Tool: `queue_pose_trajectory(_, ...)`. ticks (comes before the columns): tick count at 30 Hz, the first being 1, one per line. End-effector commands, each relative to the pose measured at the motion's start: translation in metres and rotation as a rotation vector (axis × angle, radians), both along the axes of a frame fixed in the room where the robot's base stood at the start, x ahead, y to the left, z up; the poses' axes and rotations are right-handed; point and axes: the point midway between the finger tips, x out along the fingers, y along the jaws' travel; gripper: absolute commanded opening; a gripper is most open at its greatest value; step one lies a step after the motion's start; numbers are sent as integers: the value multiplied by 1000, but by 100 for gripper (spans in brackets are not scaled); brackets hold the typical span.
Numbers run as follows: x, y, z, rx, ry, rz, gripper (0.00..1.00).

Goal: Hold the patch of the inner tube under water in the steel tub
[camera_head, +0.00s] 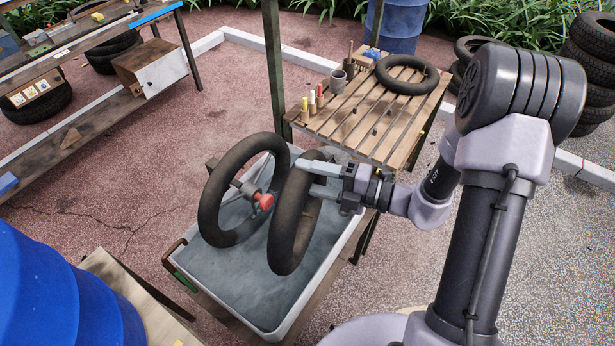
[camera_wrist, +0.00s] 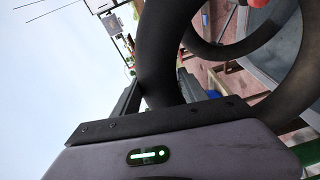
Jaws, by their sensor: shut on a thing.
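My gripper (camera_head: 314,178) is shut on the upper part of a black inner tube (camera_head: 283,238). The tube hangs upright, edge-on, over the steel tub (camera_head: 292,329). I cannot tell whether its lower end touches the grey-blue water (camera_head: 215,272). In the wrist view the held tube (camera_wrist: 165,50) passes between the jaws, only partly seen. A second black tube (camera_head: 212,202) stands upright at the tub's far left, beside a metal fitting with a red knob (camera_head: 265,201). The knob also shows in the wrist view (camera_wrist: 258,3). I can make out no patch on either tube.
A slatted wooden table (camera_head: 352,122) behind the tub bears another tube (camera_head: 383,77), a grey cup (camera_head: 338,82) and small bottles (camera_head: 312,103). A green post (camera_head: 275,70) rises behind the tub. A blue barrel (camera_head: 60,300) stands at front left.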

Motion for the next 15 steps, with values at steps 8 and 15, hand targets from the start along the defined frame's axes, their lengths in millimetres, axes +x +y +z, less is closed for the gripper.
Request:
queue_pose_trajectory(8, 0, 0, -27, 4, -3, 1, 15)
queue_pose_trajectory(15, 0, 0, -57, 4, -1, 1, 15)
